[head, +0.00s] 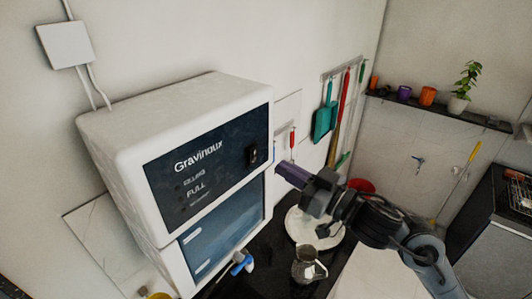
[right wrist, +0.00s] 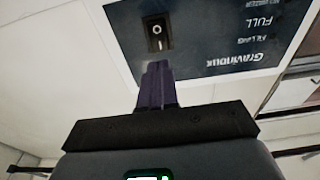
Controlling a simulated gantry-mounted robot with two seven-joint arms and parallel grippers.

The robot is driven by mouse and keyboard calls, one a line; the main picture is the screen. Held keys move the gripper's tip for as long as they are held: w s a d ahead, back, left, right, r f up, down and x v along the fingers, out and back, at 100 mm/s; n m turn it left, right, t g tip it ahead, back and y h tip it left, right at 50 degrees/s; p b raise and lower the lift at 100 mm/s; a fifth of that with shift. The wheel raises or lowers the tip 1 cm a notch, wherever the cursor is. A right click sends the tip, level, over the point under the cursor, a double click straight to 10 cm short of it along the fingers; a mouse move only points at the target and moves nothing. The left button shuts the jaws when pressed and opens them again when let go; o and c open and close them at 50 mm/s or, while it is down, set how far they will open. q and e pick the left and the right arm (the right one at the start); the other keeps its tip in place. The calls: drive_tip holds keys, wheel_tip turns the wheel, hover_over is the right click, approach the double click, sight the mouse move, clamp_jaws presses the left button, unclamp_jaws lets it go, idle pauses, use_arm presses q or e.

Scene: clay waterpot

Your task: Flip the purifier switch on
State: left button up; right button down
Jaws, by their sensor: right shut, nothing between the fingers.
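The white purifier (head: 160,125) hangs at the left of the head view, with a dark front panel. Its black rocker switch (head: 252,154) is near the panel's right edge. In the right wrist view the switch (right wrist: 157,33) shows white marks and appears upside down with the panel lettering. My right gripper (head: 279,168) is shut and empty, its purple fingers just right of the panel. In the right wrist view the fingertips (right wrist: 157,66) point at the switch, close below it in the picture; I cannot tell whether they touch. My left gripper is out of view.
A blue tap (head: 242,262) sits under the purifier. A metal jug (head: 308,265) and a white round plate or basin (head: 300,226) are on the dark counter below my right arm. Cleaning tools, including a teal dustpan (head: 325,121), hang on the wall behind.

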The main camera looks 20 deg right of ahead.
sight(255, 151)
drive_tip(key=p+x, duration=0.1)
drive_tip(key=x, duration=0.4)
drive_tip(key=shift+r, duration=0.1)
drive_tip(key=shift+w+a, duration=0.3)
drive_tip(key=shift+w, duration=0.25)
drive_tip(key=shift+r+p, duration=0.2)
drive_tip(key=shift+p, duration=0.5)
drive_tip(key=p, duration=0.2)
drive_tip(key=g+p, duration=0.1)
drive_tip(key=p, duration=0.2)
drive_tip(key=shift+w+a+r+h, duration=0.1)
drive_tip(key=shift+w+r+h, duration=0.15)
drive_tip(key=shift+r+h, duration=0.05)
drive_tip(key=shift+f+b, duration=0.35)
drive_tip(key=shift+f, duration=0.05)
